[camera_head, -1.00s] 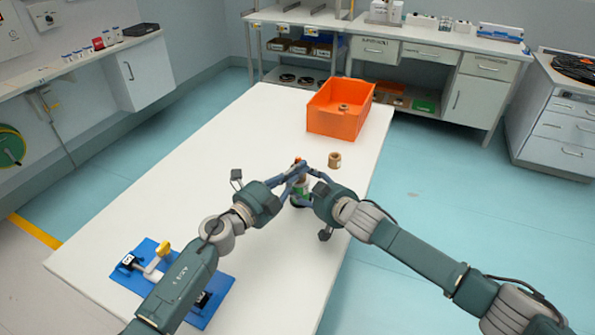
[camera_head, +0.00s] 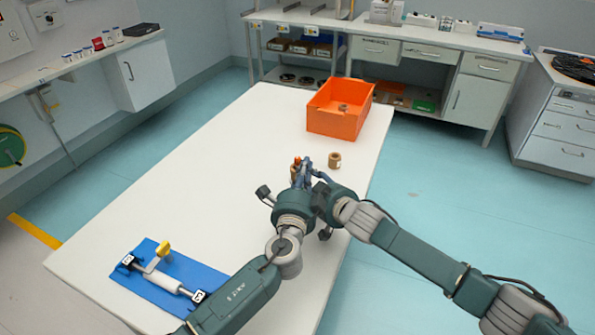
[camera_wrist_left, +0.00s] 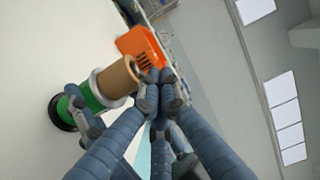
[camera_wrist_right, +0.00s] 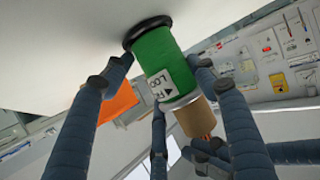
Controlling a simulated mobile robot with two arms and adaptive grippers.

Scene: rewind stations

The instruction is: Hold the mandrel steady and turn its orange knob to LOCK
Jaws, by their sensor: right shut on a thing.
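The mandrel (camera_wrist_right: 158,52) has a green body, a black base and a label with LOCK and another partly hidden word. It stands on the white table, with a tan core (camera_wrist_right: 194,118) around its upper part. Its orange knob (camera_wrist_right: 207,138) shows beyond the core, and also in the head view (camera_head: 297,161). My right gripper (camera_wrist_right: 155,85) is shut on the green body, fingers on both sides. My left gripper (camera_wrist_left: 161,88) has its fingertips close together near the knob end of the mandrel. Whether they touch the knob is hidden.
A loose tan core (camera_head: 335,160) stands on the white table (camera_head: 215,165) just behind the grippers. An orange bin (camera_head: 333,122) with a core inside is at the far end. A blue mat (camera_head: 205,276) with a yellow-handled fixture (camera_head: 163,249) lies at front left.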

